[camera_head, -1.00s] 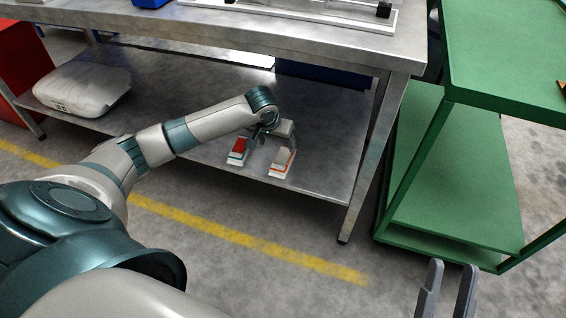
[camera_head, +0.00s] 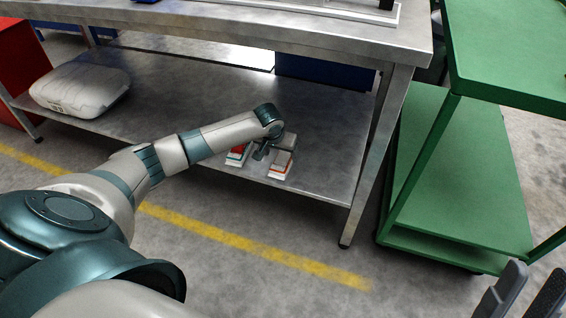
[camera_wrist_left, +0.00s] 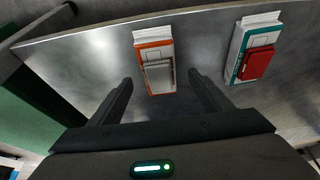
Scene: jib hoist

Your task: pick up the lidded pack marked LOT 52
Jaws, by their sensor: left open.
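Two white packs lie on the lower steel shelf. One has orange trim and a grey lid (camera_wrist_left: 159,76); in the head view it (camera_head: 280,170) is partly behind my left gripper (camera_head: 270,152). The other has teal trim and a red lid (camera_wrist_left: 256,64); it also shows in the head view (camera_head: 236,158). The lot markings are too small to read. In the left wrist view my left gripper (camera_wrist_left: 161,82) is open, its fingers on either side of the orange-trimmed pack in the picture, apparently not gripping it. My right gripper (camera_head: 524,292) is empty with its fingers apart at the lower right.
The steel table's top (camera_head: 300,32) overhangs the shelf (camera_head: 190,85), and a table leg (camera_head: 375,160) stands right of the packs. A green cart (camera_head: 460,180) stands further right. A pale case (camera_head: 80,90) lies on the shelf's left. Bare shelf lies between.

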